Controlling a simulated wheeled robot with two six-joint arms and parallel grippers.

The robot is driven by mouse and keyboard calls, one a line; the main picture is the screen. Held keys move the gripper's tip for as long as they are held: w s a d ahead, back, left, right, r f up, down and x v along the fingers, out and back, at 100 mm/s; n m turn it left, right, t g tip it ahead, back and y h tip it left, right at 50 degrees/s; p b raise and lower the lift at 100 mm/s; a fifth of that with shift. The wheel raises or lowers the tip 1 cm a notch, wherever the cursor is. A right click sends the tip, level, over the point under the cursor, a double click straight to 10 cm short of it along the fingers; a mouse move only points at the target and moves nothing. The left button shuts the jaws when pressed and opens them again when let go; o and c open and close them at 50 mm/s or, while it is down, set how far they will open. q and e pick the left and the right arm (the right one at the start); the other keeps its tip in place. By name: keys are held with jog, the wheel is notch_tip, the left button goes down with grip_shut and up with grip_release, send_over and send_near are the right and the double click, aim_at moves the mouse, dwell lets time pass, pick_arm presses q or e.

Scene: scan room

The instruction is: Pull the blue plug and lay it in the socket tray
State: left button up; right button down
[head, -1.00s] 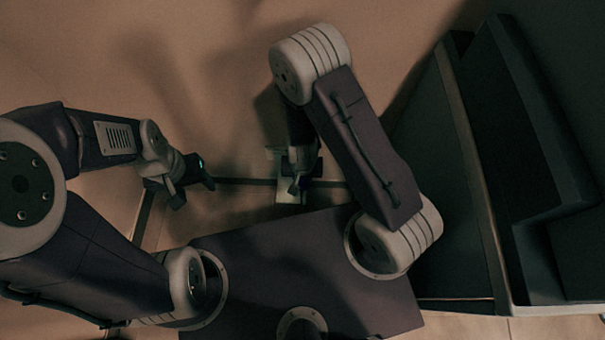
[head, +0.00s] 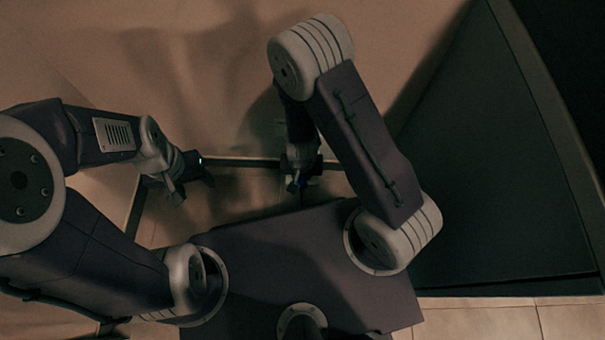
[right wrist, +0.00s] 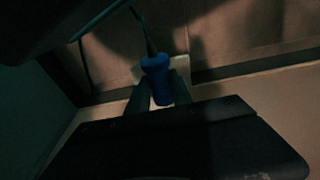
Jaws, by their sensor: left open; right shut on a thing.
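The blue plug (right wrist: 157,80) is between the two fingers of my right gripper (right wrist: 160,97) in the right wrist view, with a thin cable running up from it. A small pale patch shows behind the plug; I cannot tell whether they touch. In the head view my right gripper (head: 301,180) is shut on the plug, of which a small blue bit (head: 293,186) shows. My left gripper (head: 190,181) is open and empty, to the left of the right one. I cannot make out the socket tray in either view.
A brown wall and a dark skirting strip (head: 238,163) lie beyond my grippers. Tiled floor (head: 500,318) shows at the lower right.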

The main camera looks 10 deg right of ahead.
jog(key=shift+w+r+p, duration=0.15)
jog(key=shift+r+p, duration=0.05)
jog(key=shift+p, duration=0.1)
jog(key=shift+w+d+f+p, duration=0.25)
jog(key=shift+w+p, duration=0.2)
jog(key=shift+w, duration=0.3)
jog(key=shift+w+d+f+p, duration=0.2)
jog(key=shift+w+p, duration=0.25)
jog(key=shift+w, duration=0.25)
jog(key=shift+w+d+f+p, duration=0.25)
jog(key=shift+w+p, duration=0.2)
jog(key=shift+w, duration=0.3)
jog(key=shift+f+b, duration=1.15)
jog(key=c, duration=1.1)
grip_release()
jog(key=shift+o, duration=0.2)
